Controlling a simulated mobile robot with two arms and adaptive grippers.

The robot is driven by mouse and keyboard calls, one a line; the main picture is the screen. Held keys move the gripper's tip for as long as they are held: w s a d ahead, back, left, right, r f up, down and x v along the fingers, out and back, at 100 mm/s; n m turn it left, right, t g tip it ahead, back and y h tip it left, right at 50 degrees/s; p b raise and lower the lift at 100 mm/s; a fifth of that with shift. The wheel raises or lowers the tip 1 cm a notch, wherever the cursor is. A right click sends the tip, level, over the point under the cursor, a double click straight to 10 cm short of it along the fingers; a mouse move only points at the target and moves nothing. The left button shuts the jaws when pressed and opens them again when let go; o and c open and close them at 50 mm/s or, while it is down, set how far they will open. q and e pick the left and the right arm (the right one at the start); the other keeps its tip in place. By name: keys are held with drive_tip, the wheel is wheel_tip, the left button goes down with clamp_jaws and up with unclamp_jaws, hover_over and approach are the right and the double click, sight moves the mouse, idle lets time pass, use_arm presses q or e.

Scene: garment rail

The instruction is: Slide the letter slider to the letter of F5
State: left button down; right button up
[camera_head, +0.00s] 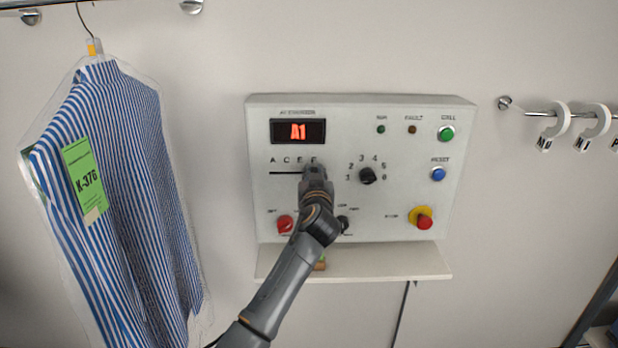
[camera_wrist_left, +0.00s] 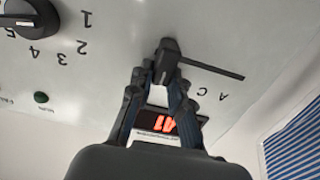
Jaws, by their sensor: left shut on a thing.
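The control panel (camera_head: 360,130) hangs on the wall, with a lit red display (camera_head: 298,131) reading A1. Below the display is a row of letters (camera_head: 285,160) over a dark slider track (camera_head: 285,173). My left gripper (camera_head: 314,172) is at the track's right end, below the letter F, and covers the knob in the head view. In the left wrist view, which is upside down, the dark letter slider knob (camera_wrist_left: 167,55) sits at the end of the track (camera_wrist_left: 212,70) away from A and C, between my gripper's fingertips (camera_wrist_left: 166,78). The gripper is shut on it. My right gripper is not in view.
A number dial (camera_head: 367,176) is right of the gripper; a red knob (camera_head: 285,224) is lower left. Green (camera_head: 446,133), blue (camera_head: 438,174) and red stop (camera_head: 424,218) buttons line the right side. A shelf (camera_head: 400,262) juts out below. A bagged striped shirt (camera_head: 125,190) hangs left.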

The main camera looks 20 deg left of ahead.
use_arm(q)
drive_tip(key=shift+d, duration=0.15)
drive_tip(key=c, duration=1.5)
unclamp_jaws()
drive_tip(key=shift+o, duration=1.4)
drive_tip(key=shift+w+d, duration=0.1)
drive_tip(key=shift+d, duration=0.15)
drive_tip(key=shift+a, duration=0.1)
drive_tip(key=v, duration=1.2)
